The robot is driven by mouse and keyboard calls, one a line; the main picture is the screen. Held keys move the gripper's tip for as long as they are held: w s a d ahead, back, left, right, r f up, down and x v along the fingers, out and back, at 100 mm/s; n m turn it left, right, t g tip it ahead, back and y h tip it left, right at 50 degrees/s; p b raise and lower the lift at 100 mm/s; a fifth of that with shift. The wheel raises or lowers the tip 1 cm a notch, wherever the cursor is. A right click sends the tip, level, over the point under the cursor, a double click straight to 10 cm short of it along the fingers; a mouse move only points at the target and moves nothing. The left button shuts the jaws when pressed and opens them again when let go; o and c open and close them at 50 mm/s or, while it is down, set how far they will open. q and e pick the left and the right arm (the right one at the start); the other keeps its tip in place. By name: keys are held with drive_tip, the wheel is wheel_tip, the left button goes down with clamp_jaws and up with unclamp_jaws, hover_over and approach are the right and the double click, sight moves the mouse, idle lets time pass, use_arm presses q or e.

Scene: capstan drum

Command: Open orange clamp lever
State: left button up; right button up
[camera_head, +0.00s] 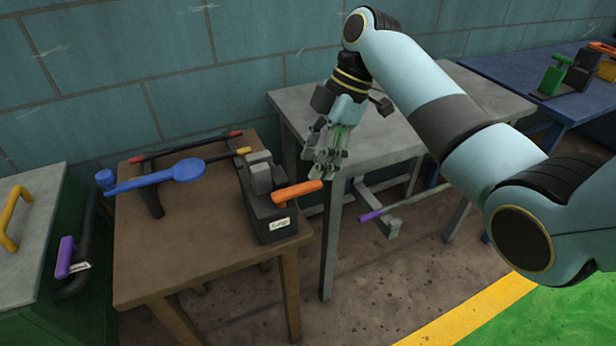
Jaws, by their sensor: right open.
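An orange clamp lever (297,192) sticks out to the right from a dark grey clamp block (273,216) with a small white label. The block stands at the right edge of the brown wooden table. My right gripper (327,172) is open and points down just above and right of the lever's outer end. It looks empty, and I cannot tell whether a finger touches the lever. My left gripper is not in view.
A blue long-handled tool (160,175) and dark bars lie on the brown table (180,280). A grey table (400,145) stands behind my right gripper. A purple-tipped rod (372,214) is below. A green cabinet with yellow (14,217) and purple (65,257) handles is at left.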

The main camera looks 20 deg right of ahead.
sight(305, 185)
drive_tip(key=x, duration=0.5)
drive_tip(key=shift+d, duration=0.1)
drive_tip(key=shift+c, duration=0.2)
clamp_jaws()
